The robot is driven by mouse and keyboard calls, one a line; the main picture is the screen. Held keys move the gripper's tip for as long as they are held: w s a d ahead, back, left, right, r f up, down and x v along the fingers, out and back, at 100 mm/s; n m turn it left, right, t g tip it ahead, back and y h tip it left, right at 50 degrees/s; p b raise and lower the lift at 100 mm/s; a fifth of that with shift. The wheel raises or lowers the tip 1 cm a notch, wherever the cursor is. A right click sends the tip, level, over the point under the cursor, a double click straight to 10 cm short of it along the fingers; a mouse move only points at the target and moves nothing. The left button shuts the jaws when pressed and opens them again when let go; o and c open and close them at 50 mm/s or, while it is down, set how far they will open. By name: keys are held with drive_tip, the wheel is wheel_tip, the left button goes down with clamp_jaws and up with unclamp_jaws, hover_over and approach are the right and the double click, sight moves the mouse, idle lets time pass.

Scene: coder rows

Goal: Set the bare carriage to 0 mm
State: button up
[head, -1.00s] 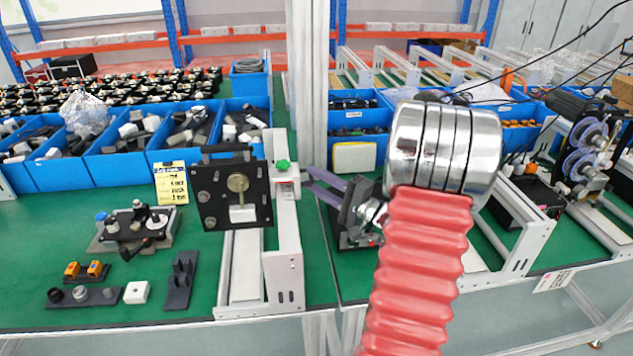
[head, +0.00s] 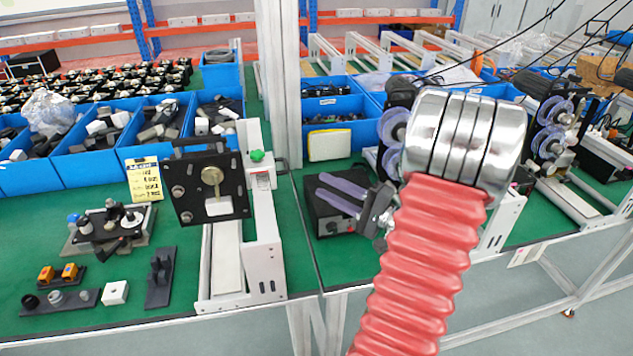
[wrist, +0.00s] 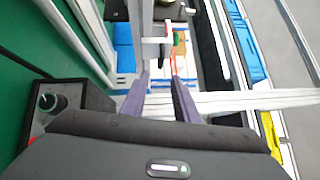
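A white carriage block (head: 262,181) with a green knob (head: 257,155) sits on a white frame (head: 263,262) left of centre. A black plate (head: 182,205) with a brass-coloured knob and a white block stands beside it on the left. No millimetre scale is readable. My gripper (head: 320,186) has two purple fingers, spread apart with nothing between them, to the right of the carriage with a clear gap. In the wrist view the open fingers (wrist: 160,76) point toward the white block (wrist: 156,49) and green knob (wrist: 179,40), which appear beyond the tips.
A yellow handwritten label (head: 145,180) stands left of the plate. Small fixtures (head: 108,228) lie at the left. Blue bins (head: 92,165) line the back. A white post (head: 278,85) rises behind the carriage.

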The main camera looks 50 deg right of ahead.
drive_tip(key=shift+v, duration=1.2)
